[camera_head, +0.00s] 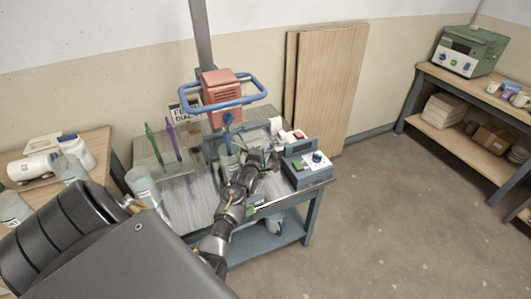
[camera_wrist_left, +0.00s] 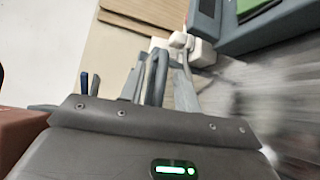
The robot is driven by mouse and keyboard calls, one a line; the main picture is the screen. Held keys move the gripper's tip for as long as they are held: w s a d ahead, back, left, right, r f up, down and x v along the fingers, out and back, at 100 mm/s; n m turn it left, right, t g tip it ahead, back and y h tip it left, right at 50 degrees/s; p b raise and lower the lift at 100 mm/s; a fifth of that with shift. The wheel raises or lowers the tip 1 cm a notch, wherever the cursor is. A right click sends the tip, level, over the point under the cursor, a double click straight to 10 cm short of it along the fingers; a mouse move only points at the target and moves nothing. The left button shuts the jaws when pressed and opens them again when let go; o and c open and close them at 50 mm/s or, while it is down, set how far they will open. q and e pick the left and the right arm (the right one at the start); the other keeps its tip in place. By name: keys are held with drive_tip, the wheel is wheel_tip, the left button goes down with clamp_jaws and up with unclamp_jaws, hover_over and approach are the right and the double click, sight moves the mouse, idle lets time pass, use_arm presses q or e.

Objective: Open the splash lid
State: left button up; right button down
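In the head view, a mixing stand with a red motor head (camera_head: 221,86) and a blue bar handle (camera_head: 247,95) stands at the back of the table. Below it is a blue-grey frame (camera_head: 211,148), which looks like part of the splash lid; my arm hides much of it. My left gripper (camera_head: 264,157) is over the table in front of the frame, close to it; I cannot tell whether they touch. In the left wrist view, a blue-grey looped bar (camera_wrist_left: 156,78) rises just beyond the gripper's body. My right gripper is not in view.
A grey control box (camera_head: 306,170) with a blue knob stands right of my gripper. Green (camera_head: 154,145) and purple (camera_head: 173,140) upright tools and a pale bucket (camera_head: 141,183) are to the left. Wooden boards (camera_head: 330,85) lean on the wall. The floor at right is clear.

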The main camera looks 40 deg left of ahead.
use_arm(q)
drive_tip(key=b+v, duration=0.1)
drive_tip(key=v, duration=0.9)
drive_tip(key=shift+s, duration=0.35)
drive_tip(key=shift+d+r, duration=0.1)
drive_tip(key=shift+d, duration=0.1)
